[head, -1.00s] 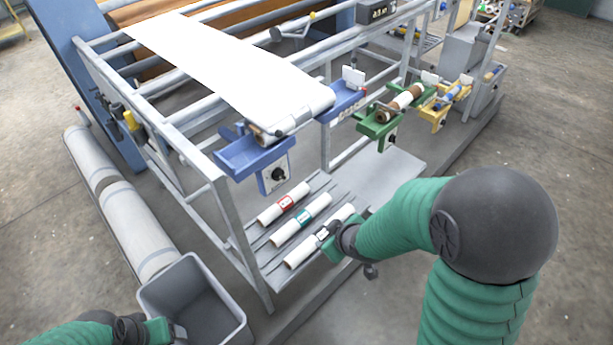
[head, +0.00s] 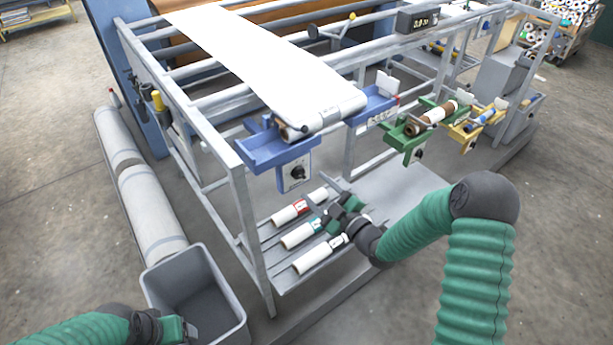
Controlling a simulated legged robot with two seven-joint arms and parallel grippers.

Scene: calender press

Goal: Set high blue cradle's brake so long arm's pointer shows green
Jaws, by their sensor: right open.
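The high blue cradle (head: 275,152) hangs on the frame's near side and bears the end of a roll with a white web. Its brake knob (head: 297,172) is black, on a pale plate below the cradle; its setting is too small to read. A long arm (head: 338,30) with a yellow end stands at the frame's back. I cannot make out its pointer or any green mark. My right gripper (head: 322,191) is open and empty, over the rolls on the lower shelf, below and right of the knob. My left gripper (head: 186,330) is low at left; its jaws are unclear.
White rolls with red, teal and black labels (head: 322,253) lie on the lower shelf, partly behind my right gripper. A grey bin (head: 240,325) stands at lower left, near my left gripper. Green (head: 408,135) and yellow (head: 463,136) cradles hang to the right.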

